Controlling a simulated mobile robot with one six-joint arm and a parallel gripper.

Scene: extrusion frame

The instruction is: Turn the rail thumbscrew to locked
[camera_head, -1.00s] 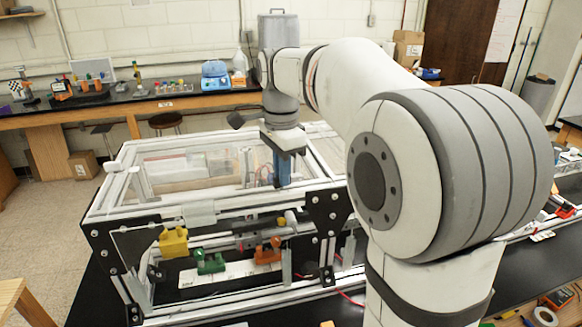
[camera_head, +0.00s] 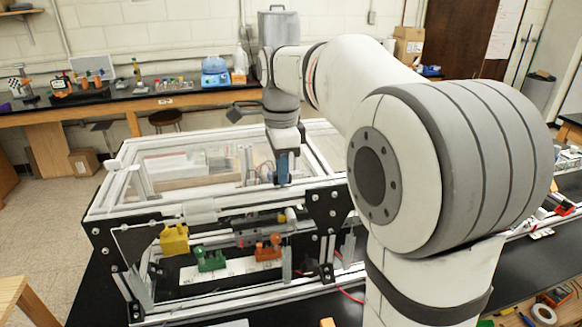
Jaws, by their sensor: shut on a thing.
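My gripper (camera_head: 284,181) points down at the front top rail (camera_head: 215,208) of the aluminium extrusion frame (camera_head: 100,208). Its blue fingers are close together at the rail, right of the rail's middle. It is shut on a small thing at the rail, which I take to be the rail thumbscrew. The fingers hide the thumbscrew, so I cannot see which way it is turned.
Yellow (camera_head: 174,240), green (camera_head: 210,260) and orange (camera_head: 268,248) clamp-like parts sit at the frame's front, below the top rail. A dark corner plate (camera_head: 326,208) is right of the gripper. A back bench (camera_head: 190,100) holds several items.

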